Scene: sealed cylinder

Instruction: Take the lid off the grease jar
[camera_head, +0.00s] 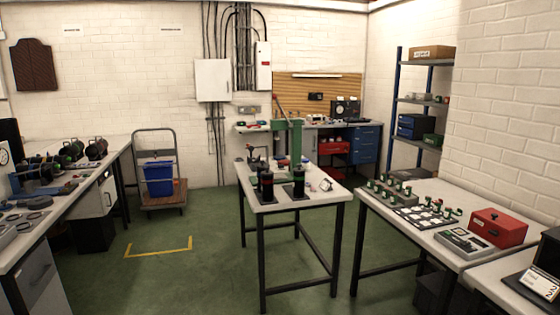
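No gripper of mine shows in this view. Each stands on a dark flat base. A small pale object (326,185) sits to their right. I cannot tell from this distance which of the things in the room is the grease jar, or make out its lid.
A left bench (30,225) carries round dark parts. A right table (385,208) holds small green-and-black parts and a red box (498,227). A trolley (143,195) bears a blue bin (158,178). The green floor (200,265) between left bench and centre table is open.

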